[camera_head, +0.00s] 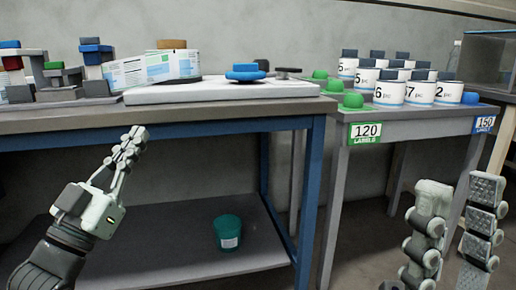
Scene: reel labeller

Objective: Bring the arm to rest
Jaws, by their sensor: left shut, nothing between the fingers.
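My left gripper (134,136) is in front of the left table's front edge, pointing up. Its fingers are together with nothing between them. My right gripper (459,190) is at the lower right, in front of the right table's legs. Its two fingers stand well apart, and nothing shows between them. Its wrist is below the picture.
The left table (200,112) holds a white board (225,91), a blue reel-like piece (245,73), a printed box and stacked blocks. A teal bin (228,232) stands on its lower shelf. The right table (418,113) carries several numbered white containers and green pieces.

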